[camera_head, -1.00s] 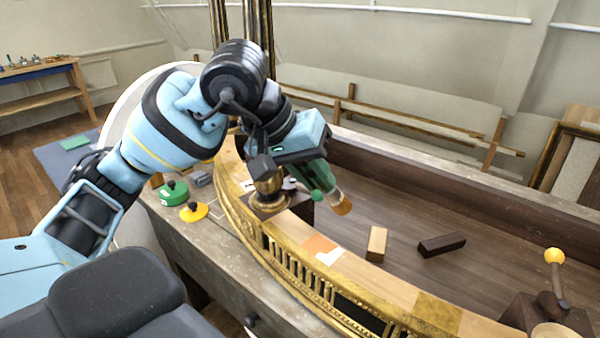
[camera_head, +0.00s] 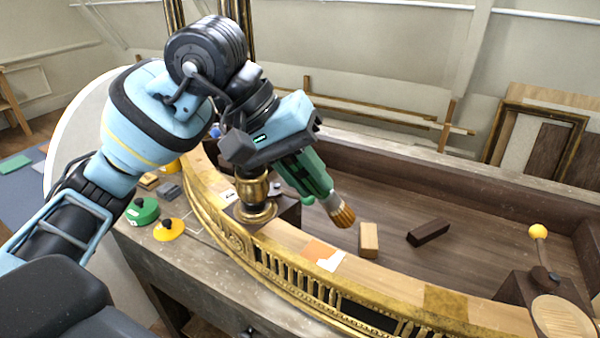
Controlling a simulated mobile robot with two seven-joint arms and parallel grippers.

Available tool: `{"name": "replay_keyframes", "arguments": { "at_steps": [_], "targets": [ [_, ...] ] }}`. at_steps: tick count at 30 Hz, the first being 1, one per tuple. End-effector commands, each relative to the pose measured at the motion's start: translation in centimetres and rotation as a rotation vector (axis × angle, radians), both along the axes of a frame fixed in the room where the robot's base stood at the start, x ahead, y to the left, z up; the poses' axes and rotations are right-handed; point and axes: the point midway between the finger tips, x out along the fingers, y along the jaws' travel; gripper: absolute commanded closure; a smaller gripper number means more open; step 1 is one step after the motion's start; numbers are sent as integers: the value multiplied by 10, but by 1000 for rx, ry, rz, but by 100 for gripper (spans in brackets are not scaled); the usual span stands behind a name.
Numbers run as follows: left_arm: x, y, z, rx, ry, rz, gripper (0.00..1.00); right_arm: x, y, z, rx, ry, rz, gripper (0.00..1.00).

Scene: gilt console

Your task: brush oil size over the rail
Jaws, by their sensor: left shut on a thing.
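My left gripper (camera_head: 292,165) is shut on the green handle of a brush (camera_head: 342,212). The brush has a pale ferrule and tan bristles that point down and to the right. The bristles are over the bench, behind the rail, and look clear of it. The curved gilt rail (camera_head: 285,248) runs along the front, with bare wood, an orange patch and a white patch on its top. The arm hides part of the rail's far left end. My right gripper is not in view.
A pale block (camera_head: 369,240) and a dark block (camera_head: 428,232) lie on the bench behind the rail. A green lidded tin (camera_head: 142,210) and a yellow one (camera_head: 169,229) sit at left, before the rail.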

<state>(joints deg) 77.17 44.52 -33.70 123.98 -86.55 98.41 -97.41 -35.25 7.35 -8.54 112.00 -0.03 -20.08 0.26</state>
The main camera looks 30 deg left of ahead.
Motion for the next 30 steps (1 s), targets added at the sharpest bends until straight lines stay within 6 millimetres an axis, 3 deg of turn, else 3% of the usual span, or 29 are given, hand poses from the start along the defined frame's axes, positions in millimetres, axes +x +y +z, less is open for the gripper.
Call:
{"name": "replay_keyframes", "arguments": {
  "at_steps": [5,18,30],
  "targets": [
    [0,0,-3,1,2,0,100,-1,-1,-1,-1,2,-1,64],
    [0,0,-34,0,1,0,100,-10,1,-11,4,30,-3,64],
    [0,0,-34,1,-3,1,100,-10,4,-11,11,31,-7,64]
  ]
}}
